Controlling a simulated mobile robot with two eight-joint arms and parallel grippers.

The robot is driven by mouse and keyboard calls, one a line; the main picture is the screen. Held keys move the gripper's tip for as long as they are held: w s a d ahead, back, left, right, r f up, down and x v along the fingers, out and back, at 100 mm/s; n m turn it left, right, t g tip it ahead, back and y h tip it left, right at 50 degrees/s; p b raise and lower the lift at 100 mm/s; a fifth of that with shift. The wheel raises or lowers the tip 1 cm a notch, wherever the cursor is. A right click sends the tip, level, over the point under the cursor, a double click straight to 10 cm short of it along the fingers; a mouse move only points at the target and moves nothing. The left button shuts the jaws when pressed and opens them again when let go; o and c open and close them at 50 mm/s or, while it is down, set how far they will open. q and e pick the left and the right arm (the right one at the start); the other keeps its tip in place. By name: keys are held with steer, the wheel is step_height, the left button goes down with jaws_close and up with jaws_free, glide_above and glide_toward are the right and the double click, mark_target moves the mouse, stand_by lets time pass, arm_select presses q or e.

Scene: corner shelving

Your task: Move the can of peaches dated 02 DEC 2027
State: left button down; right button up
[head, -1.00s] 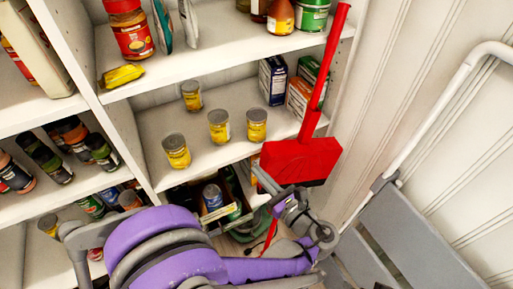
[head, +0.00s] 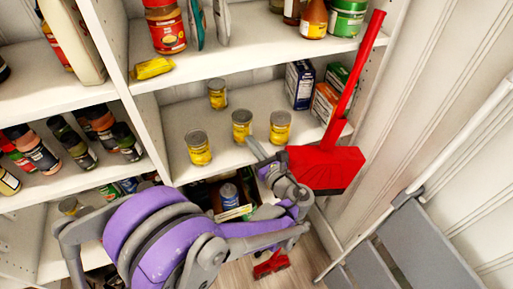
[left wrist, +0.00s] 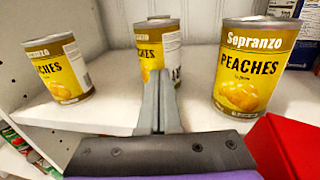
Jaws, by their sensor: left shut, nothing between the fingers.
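Several yellow cans stand upright on the middle shelf in the head view: a back can (head: 217,95), a middle can (head: 242,126), a right can (head: 280,127) and a front-left can (head: 199,148). The left wrist view shows Sepranzo peaches labels on a left can (left wrist: 58,72), a centre can (left wrist: 153,42) and a right can (left wrist: 252,68). No date is readable on any. My left gripper (head: 256,146) is shut and empty at the shelf's front edge. Its fingers (left wrist: 158,95) partly cover the centre can. My right gripper is out of view.
A red dustpan (head: 325,168) with a long upright handle stands right of my left gripper, close to it. Boxes (head: 300,84) fill the shelf's right end. A crate with a can (head: 229,195) is below. A grey folding step (head: 415,240) is at right.

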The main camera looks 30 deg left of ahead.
arm_select(q)
steer(key=x, duration=0.3)
steer(key=shift+w+a, duration=0.15)
stand_by(0.3)
